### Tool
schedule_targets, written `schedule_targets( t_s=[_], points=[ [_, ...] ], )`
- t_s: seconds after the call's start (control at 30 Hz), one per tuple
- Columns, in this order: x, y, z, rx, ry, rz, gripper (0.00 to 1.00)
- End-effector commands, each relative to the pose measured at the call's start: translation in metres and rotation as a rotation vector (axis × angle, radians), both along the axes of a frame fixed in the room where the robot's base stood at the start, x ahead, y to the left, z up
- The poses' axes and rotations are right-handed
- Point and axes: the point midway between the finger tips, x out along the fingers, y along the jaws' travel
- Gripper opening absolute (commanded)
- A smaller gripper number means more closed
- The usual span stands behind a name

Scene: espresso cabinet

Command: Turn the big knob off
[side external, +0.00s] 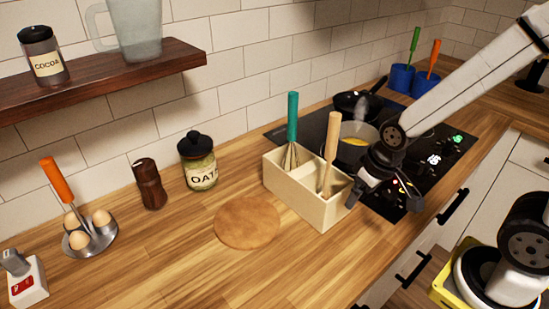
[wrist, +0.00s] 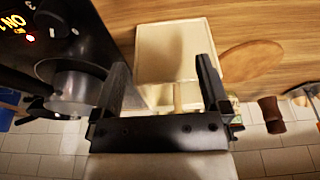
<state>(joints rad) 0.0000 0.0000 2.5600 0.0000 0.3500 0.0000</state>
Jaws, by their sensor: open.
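My gripper (side external: 387,196) is open and empty, above the near left part of the black cooktop (side external: 436,172), beside the wooden utensil box. In the wrist view my gripper's two fingers (wrist: 160,70) are spread, with the box between and beyond them. The cooktop's controls show at the upper left of that view. A dark round knob (wrist: 62,14) with pale marks appears there, near a lit ON label and a red light. In the side view the knob is not distinguishable.
The utensil box (side external: 300,203) holds a green-handled whisk and a wooden-handled tool close to my gripper. A steaming pot (side external: 345,135) and a dark pan (side external: 358,103) sit on the cooktop.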

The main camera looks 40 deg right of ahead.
Motion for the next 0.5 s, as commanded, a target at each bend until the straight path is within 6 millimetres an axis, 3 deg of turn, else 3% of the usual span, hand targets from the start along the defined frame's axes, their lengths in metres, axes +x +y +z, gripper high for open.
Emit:
schedule_targets(
  t_s=[0.27,0.5],
  points=[
    [0.001,0.0,0.006,0.0,-0.004,0.0,0.96],
    [0.001,0.0,0.029,0.0,-0.005,0.0,0.96]
  ],
)
